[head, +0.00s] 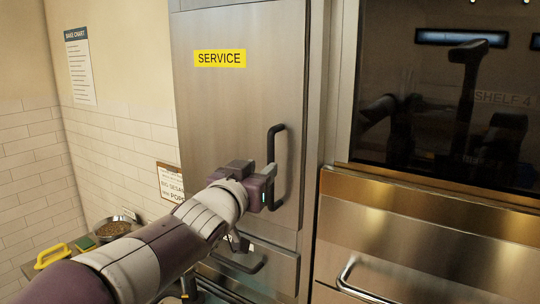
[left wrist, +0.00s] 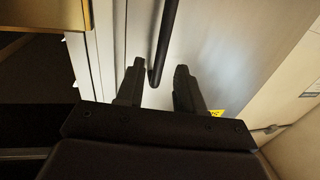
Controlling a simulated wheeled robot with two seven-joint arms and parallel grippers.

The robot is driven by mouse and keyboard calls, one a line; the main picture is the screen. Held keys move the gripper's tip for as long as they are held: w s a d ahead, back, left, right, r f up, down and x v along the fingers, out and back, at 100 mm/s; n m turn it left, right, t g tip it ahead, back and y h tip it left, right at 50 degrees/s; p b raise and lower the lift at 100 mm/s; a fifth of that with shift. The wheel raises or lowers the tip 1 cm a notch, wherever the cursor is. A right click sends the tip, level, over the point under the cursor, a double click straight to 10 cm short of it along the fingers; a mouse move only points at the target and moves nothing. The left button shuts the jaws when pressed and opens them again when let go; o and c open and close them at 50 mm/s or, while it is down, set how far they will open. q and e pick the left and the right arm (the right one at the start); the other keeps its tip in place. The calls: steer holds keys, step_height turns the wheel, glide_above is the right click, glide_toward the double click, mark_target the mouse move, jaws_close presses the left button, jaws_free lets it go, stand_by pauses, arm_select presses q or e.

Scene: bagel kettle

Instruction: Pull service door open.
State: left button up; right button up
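The service door (head: 235,110) is a tall metal panel with a yellow SERVICE label (head: 219,58). It looks shut in its frame. Its dark vertical bar handle (head: 275,150) is on the right side of the panel. My left gripper (head: 268,180) is at the lower part of this handle. In the left wrist view the fingers of my left gripper (left wrist: 160,85) are spread apart, with the lower end of the handle (left wrist: 159,62) showing between them. I cannot tell whether either finger touches the handle. My right gripper is not in view.
A second dark handle (head: 240,263) sits on a lower panel under my left arm. To the right are a dark glass window (head: 450,120) with reflections and a metal front with a bar handle (head: 355,285). A bowl (head: 113,228) stands on a counter at lower left.

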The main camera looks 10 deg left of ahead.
mark_target(269, 162)
arm_select(q)
steer(key=w, duration=0.2)
steer(key=w+p, duration=0.1)
steer(key=w, duration=0.1)
steer(key=w+d, duration=0.1)
steer(key=w, duration=0.2)
steer(key=shift+d+f, duration=0.1)
steer(key=shift+f, duration=0.15)
steer(key=shift+s+r, duration=0.1)
steer(key=shift+s, duration=0.15)
steer(key=shift+w, duration=0.1)
jaws_close()
